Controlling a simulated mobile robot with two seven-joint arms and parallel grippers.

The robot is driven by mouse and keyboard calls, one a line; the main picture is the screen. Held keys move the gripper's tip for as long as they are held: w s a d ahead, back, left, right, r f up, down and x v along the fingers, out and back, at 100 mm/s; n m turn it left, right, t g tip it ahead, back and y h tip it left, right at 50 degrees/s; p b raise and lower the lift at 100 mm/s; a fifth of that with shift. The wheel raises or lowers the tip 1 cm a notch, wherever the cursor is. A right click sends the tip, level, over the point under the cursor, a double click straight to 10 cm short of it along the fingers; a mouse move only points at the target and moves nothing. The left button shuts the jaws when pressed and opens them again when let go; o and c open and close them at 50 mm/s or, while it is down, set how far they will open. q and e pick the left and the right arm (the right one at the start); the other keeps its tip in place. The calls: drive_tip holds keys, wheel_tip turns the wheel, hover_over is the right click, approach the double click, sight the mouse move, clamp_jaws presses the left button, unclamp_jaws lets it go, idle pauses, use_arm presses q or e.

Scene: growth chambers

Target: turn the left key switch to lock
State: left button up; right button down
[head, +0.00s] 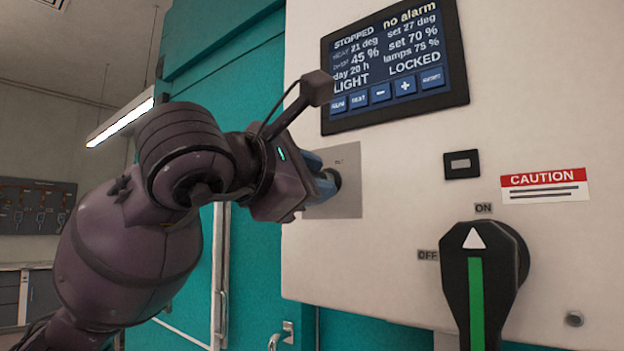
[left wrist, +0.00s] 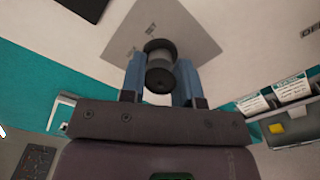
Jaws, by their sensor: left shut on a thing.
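The left key switch (left wrist: 160,52) is a dark round knob on a grey square plate (left wrist: 193,24) on the pale panel. In the head view the plate (head: 347,205) shows to the right of my left gripper (head: 322,183), which hides most of the switch. In the left wrist view the blue fingers of my left gripper (left wrist: 159,80) stand on either side of the switch, shut on it. The display (head: 394,62) reads STOPPED, LIGHT and LOCKED, with "no alarm". My right gripper is not in view.
A large black rotary handle (head: 484,285) with a green stripe points to ON at the lower right. A small dark switch window (head: 462,164) and a red CAUTION label (head: 545,186) are on the panel. Teal cabinet doors (head: 255,270) stand to the left.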

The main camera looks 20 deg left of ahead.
use_arm(q)
drive_tip(key=o, duration=0.9)
drive_tip(key=shift+s, duration=0.1)
drive_tip(key=v, duration=1)
drive_tip(key=shift+s+a, duration=0.15)
drive_tip(key=shift+s, duration=0.15)
